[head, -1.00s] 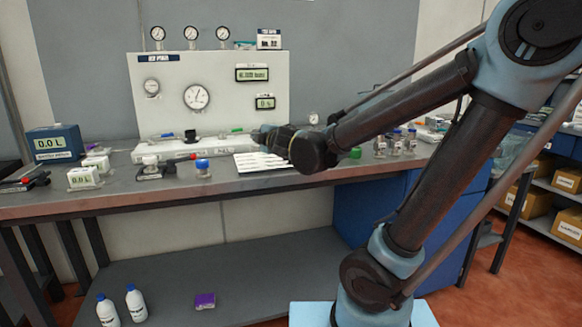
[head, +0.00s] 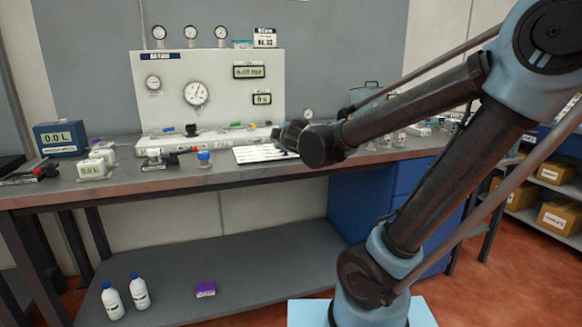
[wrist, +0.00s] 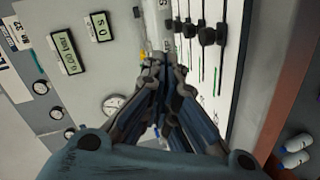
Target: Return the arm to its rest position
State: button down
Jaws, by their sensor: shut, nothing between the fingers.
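My gripper (wrist: 163,78) shows in the wrist view with its fingers together and nothing between them. My arm comes in from the right, bent at the elbow, with the forearm reaching left towards the bench.
Boxed shelving (head: 556,216) stands at right.

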jog(key=s+d+f+m+g+h, duration=0.2)
jog(key=d+f+m, duration=0.1)
jog(key=d+m, duration=0.3)
jog(key=s+d+f+m+g+h, duration=0.1)
jog(key=s+d+f+m+g, duration=0.15)
jog(key=d, duration=0.55)
jog(key=s+d+f+m+g+h, duration=0.1)
jog(key=s+d+f+m+h, duration=0.15)
jog(key=d+f+m, duration=0.4)
jog(key=s+d+f+g, duration=0.1)
jog(key=s+f+g, duration=0.1)
jog(key=s, duration=0.5)
jog(key=s+d+f+m+g+y, duration=0.1)
jog(key=s+f+g, duration=0.1)
jog(key=s+f, duration=0.3)
jog(key=s+d+f+m+g, duration=0.1)
jog(key=s+f+g, duration=0.2)
jog(key=s, duration=0.5)
jog(key=shift+s+f, duration=0.3)
jog(key=shift+s, duration=0.05)
jog(key=shift+w, duration=0.1)
jog(key=shift+w+f, duration=0.2)
jog(key=shift+w, duration=0.15)
